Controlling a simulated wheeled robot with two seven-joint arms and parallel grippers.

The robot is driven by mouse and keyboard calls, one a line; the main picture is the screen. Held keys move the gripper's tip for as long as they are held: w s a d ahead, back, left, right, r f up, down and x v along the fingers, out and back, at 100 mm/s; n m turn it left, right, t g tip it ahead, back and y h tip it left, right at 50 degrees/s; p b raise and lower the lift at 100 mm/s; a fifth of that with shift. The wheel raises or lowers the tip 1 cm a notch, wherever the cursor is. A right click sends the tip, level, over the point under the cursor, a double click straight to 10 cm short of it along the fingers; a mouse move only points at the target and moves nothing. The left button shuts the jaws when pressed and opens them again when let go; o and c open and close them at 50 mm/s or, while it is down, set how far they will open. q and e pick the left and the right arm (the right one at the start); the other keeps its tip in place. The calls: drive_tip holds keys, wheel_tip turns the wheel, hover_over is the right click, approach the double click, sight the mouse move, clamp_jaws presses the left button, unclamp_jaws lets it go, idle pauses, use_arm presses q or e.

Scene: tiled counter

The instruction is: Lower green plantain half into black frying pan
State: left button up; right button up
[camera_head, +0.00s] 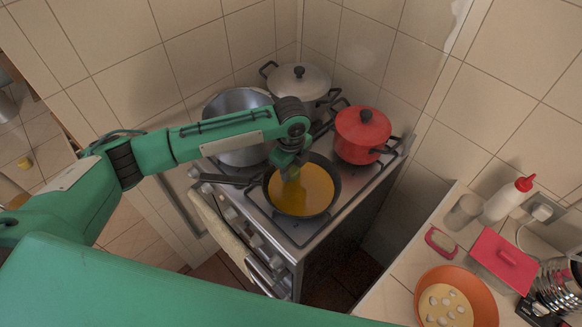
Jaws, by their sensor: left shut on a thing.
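The black frying pan (338,187) sits on the front of the stove, with yellow-orange oil covering its bottom and its handle pointing left. My left gripper (291,173) reaches down over the pan's far left part and is shut on the green plantain half. The plantain is small and hard to tell apart from the green gripper. I cannot tell whether it touches the oil. My right gripper is out of view.
A red lidded pot (362,133) stands right behind the pan, a lidded steel pot (297,85) at the back, and an open steel pot (238,101) behind my arm. An orange bowl (485,297) and a red-capped bottle (503,202) are on the right counter.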

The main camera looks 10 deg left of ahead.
use_arm(q)
drive_tip(key=shift+f+b, duration=0.35)
drive_tip(key=shift+f, duration=0.65)
idle(0.4)
drive_tip(key=o, duration=1)
drive_tip(key=shift+o, duration=0.2)
drive_tip(key=shift+r, duration=0.1)
wheel_tip(320, 180, up, 14)
drive_tip(key=b, duration=0.4)
